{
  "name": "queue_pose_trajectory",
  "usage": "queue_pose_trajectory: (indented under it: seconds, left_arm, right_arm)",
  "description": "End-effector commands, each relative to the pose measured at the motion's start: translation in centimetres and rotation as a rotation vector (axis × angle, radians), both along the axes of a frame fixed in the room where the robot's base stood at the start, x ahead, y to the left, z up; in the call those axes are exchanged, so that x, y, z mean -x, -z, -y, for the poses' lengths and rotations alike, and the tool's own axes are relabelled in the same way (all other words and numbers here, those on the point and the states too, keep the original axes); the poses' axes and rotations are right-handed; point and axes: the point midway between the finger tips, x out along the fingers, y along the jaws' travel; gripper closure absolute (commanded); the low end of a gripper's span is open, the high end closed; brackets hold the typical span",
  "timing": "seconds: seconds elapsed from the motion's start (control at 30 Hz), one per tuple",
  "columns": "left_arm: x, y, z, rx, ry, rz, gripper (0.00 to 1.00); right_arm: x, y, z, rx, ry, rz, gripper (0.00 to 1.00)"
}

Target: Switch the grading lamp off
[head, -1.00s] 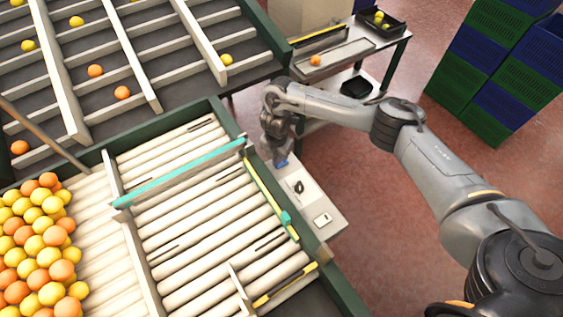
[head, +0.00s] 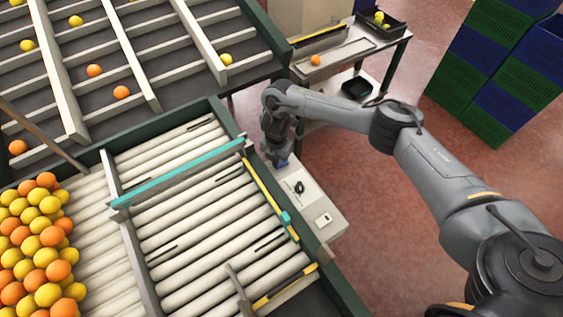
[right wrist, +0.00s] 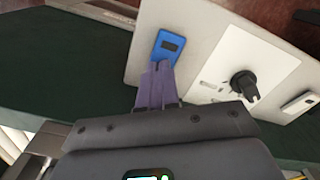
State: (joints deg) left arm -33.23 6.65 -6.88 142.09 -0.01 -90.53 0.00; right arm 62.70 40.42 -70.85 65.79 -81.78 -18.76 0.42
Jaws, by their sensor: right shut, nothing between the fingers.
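A blue rocker switch (right wrist: 168,46) sits on the pale control panel (right wrist: 190,20) in the right wrist view. In the head view, the panel (head: 322,205) stands beside the roller table's right edge, and the blue switch (head: 283,162) shows just under my gripper. My right gripper (right wrist: 161,68) is shut and empty. Its fingertips are at the near edge of the switch, touching or almost touching it. The fingers hide part of that edge. The grading lamp itself cannot be made out. My left gripper is out of view.
The panel also carries a black knob (right wrist: 243,86) and a small pale switch (right wrist: 298,103). The roller table (head: 205,225) with piled oranges and lemons lies to the left. A side table (head: 335,58) stands behind, and stacked crates (head: 500,75) stand at the right.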

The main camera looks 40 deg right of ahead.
Motion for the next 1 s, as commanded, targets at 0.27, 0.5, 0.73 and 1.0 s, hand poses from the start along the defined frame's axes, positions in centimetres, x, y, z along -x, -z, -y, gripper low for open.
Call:
queue_pose_trajectory:
  seconds: [0.27, 0.5, 0.73, 1.0]
  left_arm:
    - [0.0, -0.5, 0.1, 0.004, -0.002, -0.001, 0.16]
    - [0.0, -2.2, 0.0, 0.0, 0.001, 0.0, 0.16]
    - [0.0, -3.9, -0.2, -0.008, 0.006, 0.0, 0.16]
    - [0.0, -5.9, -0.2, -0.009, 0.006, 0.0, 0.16]
  right_arm:
    - [0.1, -0.3, 0.1, 0.003, 0.001, -0.002, 1.0]
    - [0.1, -2.2, 0.1, 0.002, 0.001, -0.002, 1.0]
    - [0.1, -4.1, 0.1, 0.002, 0.0, -0.002, 1.0]
    - [0.1, -6.2, 0.1, 0.002, 0.0, -0.002, 1.0]
